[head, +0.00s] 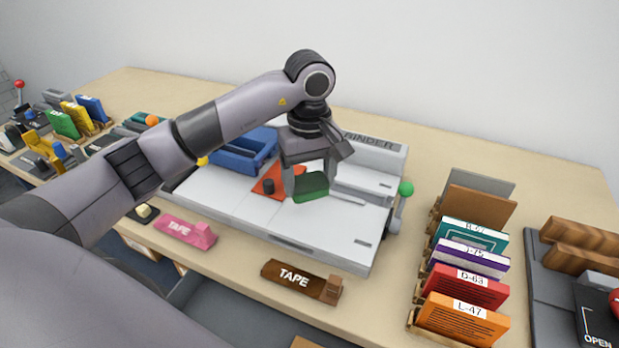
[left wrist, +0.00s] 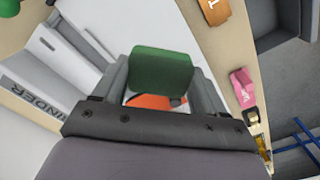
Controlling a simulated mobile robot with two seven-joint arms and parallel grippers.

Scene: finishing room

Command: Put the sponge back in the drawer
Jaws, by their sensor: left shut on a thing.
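The green sponge (head: 311,187) is a soft-looking dark green block. My left gripper (head: 309,180) points down and is shut on it, a little above the white binder machine on the table. In the left wrist view the sponge (left wrist: 162,72) sits between the two fingers of my gripper (left wrist: 160,80). A grey drawer (head: 235,308) appears to stand open below the table's front edge; my arm covers part of it. It also shows at the top right of the left wrist view (left wrist: 272,22). My right gripper is out of view.
The white binder machine (head: 230,205) bears an orange-red pad (head: 268,185) with a dark knob and a blue tray (head: 240,152). A brown tape holder (head: 296,281) and a pink one (head: 184,231) lie along the front edge. Upright labelled folders (head: 465,285) stand at right.

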